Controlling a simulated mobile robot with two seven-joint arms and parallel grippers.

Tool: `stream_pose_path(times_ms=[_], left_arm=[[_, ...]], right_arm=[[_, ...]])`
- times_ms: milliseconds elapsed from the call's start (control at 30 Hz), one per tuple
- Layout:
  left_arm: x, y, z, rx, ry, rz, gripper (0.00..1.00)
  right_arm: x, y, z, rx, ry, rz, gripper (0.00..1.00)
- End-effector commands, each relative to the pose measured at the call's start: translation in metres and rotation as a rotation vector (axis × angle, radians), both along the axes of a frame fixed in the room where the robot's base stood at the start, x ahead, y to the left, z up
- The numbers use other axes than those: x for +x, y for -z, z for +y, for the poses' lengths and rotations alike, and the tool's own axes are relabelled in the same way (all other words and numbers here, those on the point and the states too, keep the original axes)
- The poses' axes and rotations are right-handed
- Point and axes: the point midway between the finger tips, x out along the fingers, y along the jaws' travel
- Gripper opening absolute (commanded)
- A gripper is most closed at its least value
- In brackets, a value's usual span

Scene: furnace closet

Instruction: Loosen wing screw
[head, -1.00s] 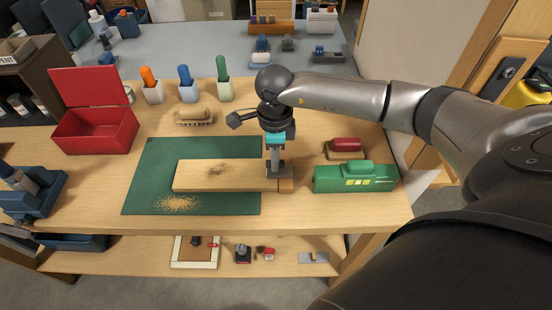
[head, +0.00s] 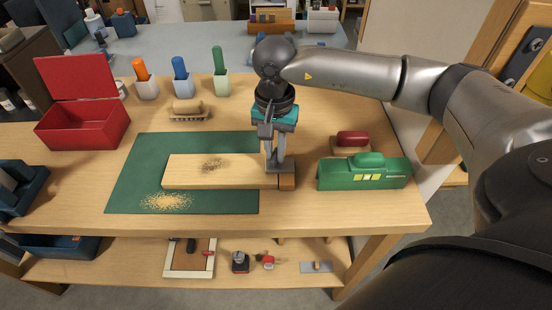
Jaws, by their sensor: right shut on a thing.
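A pale wooden board (head: 225,172) lies on the green mat (head: 130,188). A grey metal fitting (head: 279,167) and a small wooden block (head: 287,181) sit at its right end. My right gripper (head: 277,160) points straight down at this fitting. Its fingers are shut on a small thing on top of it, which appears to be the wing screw. The screw itself is hidden between the fingers, so its wings and thread cannot be made out. My left gripper is not in view.
A green tool (head: 363,173) stands close to the right of the fitting, with a dark red block (head: 352,140) behind it. An open red box (head: 82,126) stands at the left. Sawdust (head: 165,202) lies on the mat. Several coloured handles stand in cups along the back.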

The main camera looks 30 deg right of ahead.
Motion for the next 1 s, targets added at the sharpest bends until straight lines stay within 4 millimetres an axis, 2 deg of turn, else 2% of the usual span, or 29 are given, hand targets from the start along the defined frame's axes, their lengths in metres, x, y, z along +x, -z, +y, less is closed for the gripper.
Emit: stream_pose_path(times_ms=[33,267,567,667,1000], left_arm=[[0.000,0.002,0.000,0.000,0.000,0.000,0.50],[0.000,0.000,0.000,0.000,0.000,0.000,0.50],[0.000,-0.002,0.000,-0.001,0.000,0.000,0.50],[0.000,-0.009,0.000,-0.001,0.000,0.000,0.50],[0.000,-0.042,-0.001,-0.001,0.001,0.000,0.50]], right_arm=[[0.000,0.001,0.000,-0.001,-0.013,0.001,0.21],[0.000,0.000,0.000,-0.001,-0.006,0.001,0.46],[0.000,-0.003,0.000,0.000,-0.004,0.000,0.46],[0.000,-0.013,0.000,-0.001,-0.004,-0.001,0.46],[0.000,-0.065,0.000,0.000,-0.003,-0.001,0.46]])
